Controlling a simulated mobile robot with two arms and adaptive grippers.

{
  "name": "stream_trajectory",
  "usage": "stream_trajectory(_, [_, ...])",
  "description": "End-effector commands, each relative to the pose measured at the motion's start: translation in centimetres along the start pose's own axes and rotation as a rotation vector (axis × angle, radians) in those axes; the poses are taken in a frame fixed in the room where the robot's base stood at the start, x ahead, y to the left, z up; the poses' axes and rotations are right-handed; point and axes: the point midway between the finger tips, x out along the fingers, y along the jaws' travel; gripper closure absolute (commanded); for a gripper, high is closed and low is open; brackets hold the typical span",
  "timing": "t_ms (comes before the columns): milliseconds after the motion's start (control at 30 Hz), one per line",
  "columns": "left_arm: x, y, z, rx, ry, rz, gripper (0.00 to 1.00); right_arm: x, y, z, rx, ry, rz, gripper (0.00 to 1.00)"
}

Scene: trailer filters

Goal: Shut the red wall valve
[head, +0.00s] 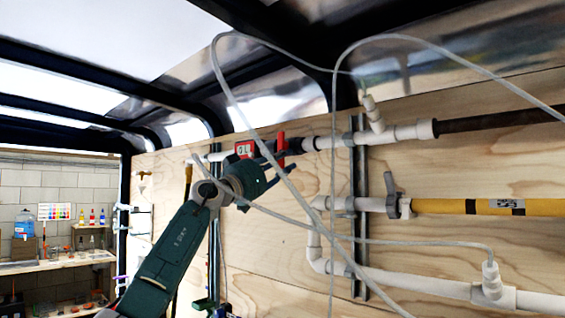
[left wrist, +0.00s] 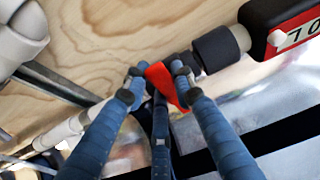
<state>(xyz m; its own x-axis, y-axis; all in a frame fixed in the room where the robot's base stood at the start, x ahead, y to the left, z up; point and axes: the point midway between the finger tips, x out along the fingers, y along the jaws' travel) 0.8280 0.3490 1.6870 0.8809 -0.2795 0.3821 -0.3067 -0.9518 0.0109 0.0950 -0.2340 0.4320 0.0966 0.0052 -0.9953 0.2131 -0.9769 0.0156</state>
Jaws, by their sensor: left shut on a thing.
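The red wall valve's handle (head: 281,144) sits on the upper white pipe run, beside a dark fitting. It also shows in the left wrist view as a red lever (left wrist: 165,84). My left gripper (head: 279,163) reaches up to it from below left. In the left wrist view its blue fingers (left wrist: 158,73) stand on either side of the red lever and are shut on it. The fingers hide part of the lever and the valve body. My right gripper is in neither view.
A red meter box (head: 245,149) marked "0 L" sits on the same pipe, close left of the valve. Thin grey hoses (head: 265,145) loop in front of the gripper. A grey-handled valve (head: 393,194) and yellow pipe (head: 455,206) lie lower right on the plywood wall (head: 290,215).

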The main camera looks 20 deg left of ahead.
Motion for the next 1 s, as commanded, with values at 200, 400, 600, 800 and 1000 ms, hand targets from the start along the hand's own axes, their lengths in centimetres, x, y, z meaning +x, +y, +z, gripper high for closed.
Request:
stream_trajectory(200, [0.0, 0.1, 0.3, -0.015, -0.004, 0.003, 0.73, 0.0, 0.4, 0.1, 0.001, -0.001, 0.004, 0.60])
stream_trajectory(400, [0.0, 0.0, 0.2, -0.010, -0.002, 0.002, 0.54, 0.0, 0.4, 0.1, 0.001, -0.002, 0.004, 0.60])
stream_trajectory(600, [-0.1, 0.0, 0.1, -0.007, 0.000, 0.001, 0.54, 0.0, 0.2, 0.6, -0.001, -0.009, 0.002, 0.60])
stream_trajectory(800, [-1.1, -0.4, 0.0, -0.001, 0.001, -0.004, 0.54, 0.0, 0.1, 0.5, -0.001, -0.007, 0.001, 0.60])
stream_trajectory(1000, [-3.6, -0.2, 0.2, 0.000, -0.002, 0.000, 0.54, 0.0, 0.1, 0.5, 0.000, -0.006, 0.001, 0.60])
